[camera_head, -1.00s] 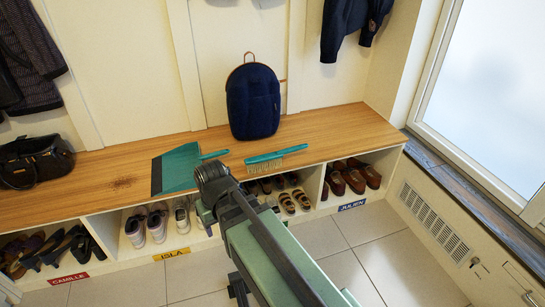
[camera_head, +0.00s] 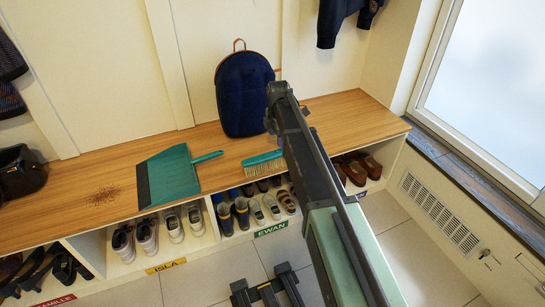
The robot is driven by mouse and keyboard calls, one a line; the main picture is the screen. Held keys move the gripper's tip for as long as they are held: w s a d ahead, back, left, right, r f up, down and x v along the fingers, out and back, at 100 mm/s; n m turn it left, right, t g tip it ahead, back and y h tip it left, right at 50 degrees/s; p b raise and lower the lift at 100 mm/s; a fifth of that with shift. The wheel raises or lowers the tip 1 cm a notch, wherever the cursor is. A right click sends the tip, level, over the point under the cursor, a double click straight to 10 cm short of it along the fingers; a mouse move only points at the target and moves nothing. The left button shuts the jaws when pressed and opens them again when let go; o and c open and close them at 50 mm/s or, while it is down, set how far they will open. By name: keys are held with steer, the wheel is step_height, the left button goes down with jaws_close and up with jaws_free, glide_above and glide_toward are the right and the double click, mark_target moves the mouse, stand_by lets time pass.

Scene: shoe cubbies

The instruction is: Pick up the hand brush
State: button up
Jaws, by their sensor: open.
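The hand brush (camera_head: 262,160) lies on the wooden bench top near its front edge, with a teal back and pale bristles. My arm crosses in front of its right part, so the handle end is hidden. My gripper (camera_head: 271,121) is at the far end of the arm, in front of the backpack's lower right side and above the bench by the brush. It is open and mostly hidden behind my own wrist; I see nothing held. The gap between gripper and brush cannot be judged.
A teal dustpan (camera_head: 174,178) lies left of the brush, beside a patch of brown dirt (camera_head: 104,196). A navy backpack (camera_head: 243,97) stands behind on the bench (camera_head: 345,117). Cubbies with shoes are below. A black bag (camera_head: 20,172) sits at far left.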

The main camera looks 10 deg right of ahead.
mark_target(277, 152)
step_height(277, 152, down, 10)
steer(key=b, duration=0.9)
steer(key=shift+f, duration=0.2)
steer(key=shift+s+r, duration=0.1)
steer(key=shift+r, duration=0.1)
steer(key=c, duration=1.1)
steer(key=shift+c, duration=0.2)
steer(key=shift+r, duration=0.1)
step_height(277, 152, up, 20)
steer(key=p, duration=2)
